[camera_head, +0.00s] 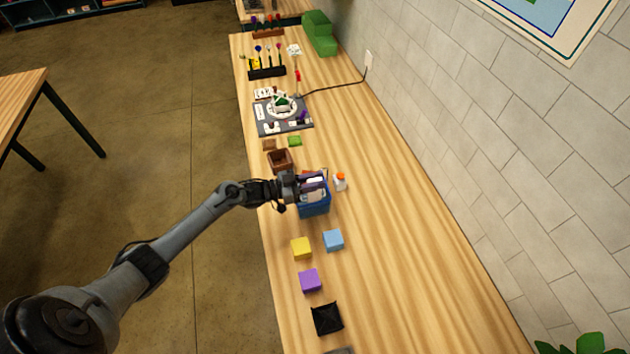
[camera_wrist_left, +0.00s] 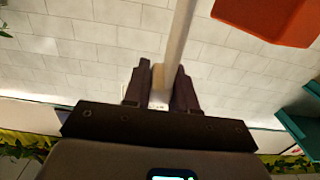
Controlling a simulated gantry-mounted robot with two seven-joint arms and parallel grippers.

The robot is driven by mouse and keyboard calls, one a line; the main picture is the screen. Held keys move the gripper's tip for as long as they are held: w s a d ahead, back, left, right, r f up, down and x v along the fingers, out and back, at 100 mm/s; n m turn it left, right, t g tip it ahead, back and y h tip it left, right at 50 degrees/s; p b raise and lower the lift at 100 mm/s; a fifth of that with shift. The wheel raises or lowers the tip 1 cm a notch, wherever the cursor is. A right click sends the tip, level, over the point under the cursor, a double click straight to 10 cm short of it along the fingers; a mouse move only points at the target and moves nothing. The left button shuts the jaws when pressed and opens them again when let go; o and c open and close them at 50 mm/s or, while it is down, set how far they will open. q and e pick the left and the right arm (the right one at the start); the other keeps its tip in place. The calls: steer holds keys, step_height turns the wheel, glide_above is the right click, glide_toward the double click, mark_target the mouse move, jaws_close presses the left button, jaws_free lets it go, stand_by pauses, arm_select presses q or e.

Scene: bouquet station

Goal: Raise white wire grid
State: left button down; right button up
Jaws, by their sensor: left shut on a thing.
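My left gripper (camera_head: 318,181) is over the blue box (camera_head: 314,209) on the long wooden table. In the left wrist view its two dark fingers (camera_wrist_left: 160,88) are shut on a pale, whitish bar (camera_wrist_left: 180,35) that runs up out of the picture. No grid mesh can be made out, so I cannot tell whether this bar is part of the white wire grid. In the head view the gripper hides part of the blue box's top; something whitish shows there. My right gripper is not in view.
A white bottle with an orange cap (camera_head: 340,182) stands right of the box. A brown container (camera_head: 280,160) is behind. Yellow (camera_head: 301,248), light blue (camera_head: 333,240) and purple (camera_head: 310,281) blocks lie in front. The table's right side is clear up to the wall.

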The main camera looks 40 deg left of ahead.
arm_select(q)
steer(key=c, duration=1.2)
jaws_free()
steer(key=shift+r, duration=0.45)
steer(key=shift+o, duration=1)
steer(key=shift+f, duration=0.15)
steer(key=b+v, duration=0.1)
steer(key=v, duration=0.9)
steer(key=shift+s+a, duration=0.25)
steer(key=shift+s, duration=0.1)
